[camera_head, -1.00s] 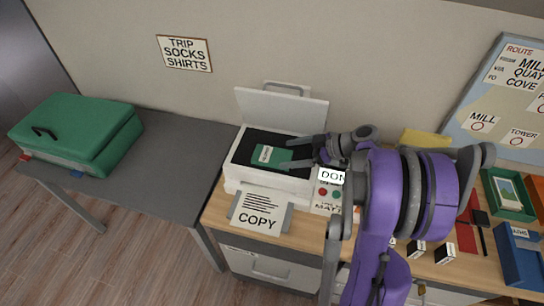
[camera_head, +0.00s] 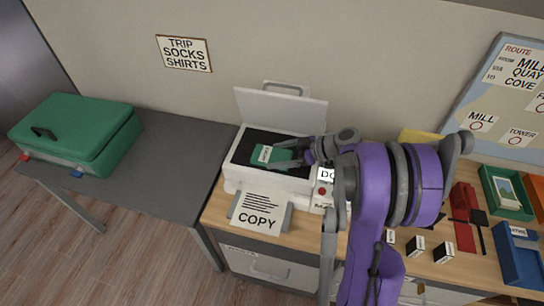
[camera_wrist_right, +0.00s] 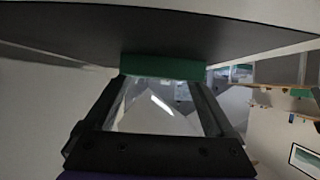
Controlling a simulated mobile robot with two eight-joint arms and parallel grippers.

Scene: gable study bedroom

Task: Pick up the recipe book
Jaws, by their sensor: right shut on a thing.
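The recipe book is a small green book with a white label (camera_head: 264,154). It lies on the dark bed of the open white copier. My right gripper (camera_head: 290,153) reaches in from the right and is shut on the book's right side. In the right wrist view the green book (camera_wrist_right: 162,66) shows edge-on between the fingertips, with the dark copier bed close to it. My left gripper is not in view.
The copier (camera_head: 262,186) has its lid (camera_head: 281,108) raised and a COPY sheet (camera_head: 258,215) in front. A green suitcase (camera_head: 85,128) sits on the grey table at left. Small labelled boxes (camera_head: 416,247), a green tray (camera_head: 508,212) and a blue box (camera_head: 517,255) occupy the desk's right side.

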